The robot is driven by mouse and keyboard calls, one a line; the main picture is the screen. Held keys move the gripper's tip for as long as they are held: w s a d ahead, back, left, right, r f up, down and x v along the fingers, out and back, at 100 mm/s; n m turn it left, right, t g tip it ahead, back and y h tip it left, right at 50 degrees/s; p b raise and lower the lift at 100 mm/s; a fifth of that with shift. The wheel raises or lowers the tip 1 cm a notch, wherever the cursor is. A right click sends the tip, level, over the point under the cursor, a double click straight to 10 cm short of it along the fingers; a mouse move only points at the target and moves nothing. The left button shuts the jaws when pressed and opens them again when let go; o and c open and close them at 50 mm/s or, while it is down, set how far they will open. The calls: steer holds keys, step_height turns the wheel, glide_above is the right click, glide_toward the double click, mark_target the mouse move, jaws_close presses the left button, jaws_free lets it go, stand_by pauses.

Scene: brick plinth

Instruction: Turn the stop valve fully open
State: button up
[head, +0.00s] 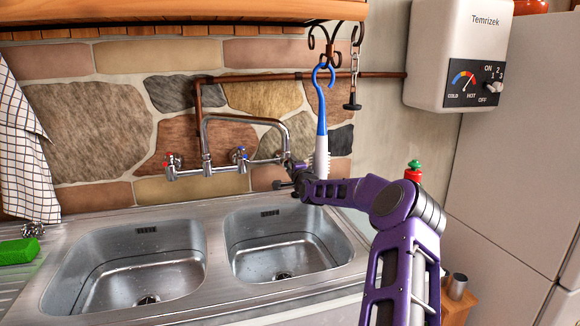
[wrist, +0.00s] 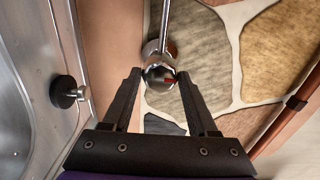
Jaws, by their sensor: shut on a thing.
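In the head view my gripper (head: 288,178) is at the right end of the chrome wall tap (head: 205,170), low against the wall. There my gripper and wrist hide most of the valve. How far the valve is turned cannot be told.
A blue and white brush (head: 321,115) hangs from a hook just behind my wrist. The double steel sink (head: 215,275) lies below, both bowls empty. A white water heater (head: 455,55) is on the right wall. A black round piece (wrist: 64,92) sits near the sink edge.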

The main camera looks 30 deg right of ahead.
steer(key=shift+m, duration=0.3)
steer(key=o, duration=1.4)
steer(key=shift+c, duration=0.2)
steer(key=v, duration=1.7)
steer(key=shift+s+p, duration=0.25)
steer(key=shift+p, duration=0.15)
